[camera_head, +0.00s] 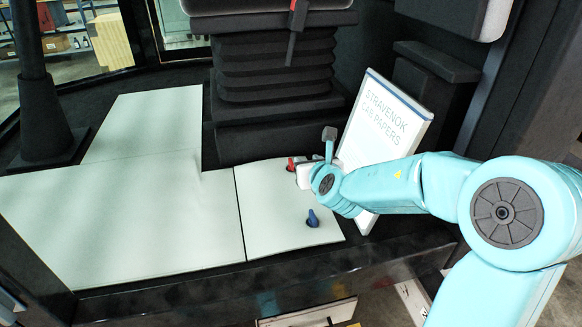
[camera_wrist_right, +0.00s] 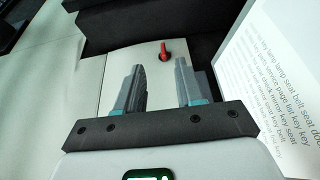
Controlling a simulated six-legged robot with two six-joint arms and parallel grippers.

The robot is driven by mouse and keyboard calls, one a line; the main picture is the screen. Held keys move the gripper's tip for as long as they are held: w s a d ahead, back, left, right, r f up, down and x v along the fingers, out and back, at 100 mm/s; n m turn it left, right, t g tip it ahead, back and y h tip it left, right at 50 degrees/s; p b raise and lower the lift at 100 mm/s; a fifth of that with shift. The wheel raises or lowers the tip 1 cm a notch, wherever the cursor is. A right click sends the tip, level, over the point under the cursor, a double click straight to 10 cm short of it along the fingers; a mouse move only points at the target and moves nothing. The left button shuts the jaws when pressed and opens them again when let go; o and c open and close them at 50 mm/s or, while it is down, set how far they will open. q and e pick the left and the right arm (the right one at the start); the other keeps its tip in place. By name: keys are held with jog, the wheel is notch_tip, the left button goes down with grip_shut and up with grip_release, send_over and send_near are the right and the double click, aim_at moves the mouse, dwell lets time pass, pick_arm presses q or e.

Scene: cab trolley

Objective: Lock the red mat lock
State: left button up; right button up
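The red mat lock (camera_head: 291,164) sits on the far part of the small pale mat (camera_head: 265,215), partly hidden by my right gripper in the head view. In the right wrist view the red lock (camera_wrist_right: 164,52) has its handle pointing up the picture, on a dark round base. My right gripper (camera_wrist_right: 160,70) is open, with one finger on each side of the line to the lock. The lock shows just beyond the fingertips, in the gap between them. No contact shows. In the head view my right gripper (camera_head: 300,174) is close to the lock. My left gripper is not in view.
A blue mat lock (camera_head: 312,218) stands nearer on the same mat. A white board of cab papers (camera_head: 382,125) leans close to the right of my gripper. A black seat base (camera_head: 272,75) rises behind. A larger pale mat (camera_head: 120,220) lies clear to the left.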

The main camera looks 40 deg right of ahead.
aim_at(291, 162)
jog(key=f+b, duration=0.2)
jog(key=f, duration=0.1)
jog(key=f+b, duration=0.1)
jog(key=f, duration=0.1)
jog(key=shift+w+d, duration=0.1)
jog(key=shift+w, duration=0.15)
jog(key=shift+s, duration=0.15)
jog(key=shift+w+f, duration=0.1)
jog(key=shift+w, duration=0.1)
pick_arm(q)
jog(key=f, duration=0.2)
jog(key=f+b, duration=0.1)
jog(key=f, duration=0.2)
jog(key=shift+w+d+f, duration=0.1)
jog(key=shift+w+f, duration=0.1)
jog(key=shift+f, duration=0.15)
pick_arm(e)
jog(key=x, duration=1.6)
grip_shut()
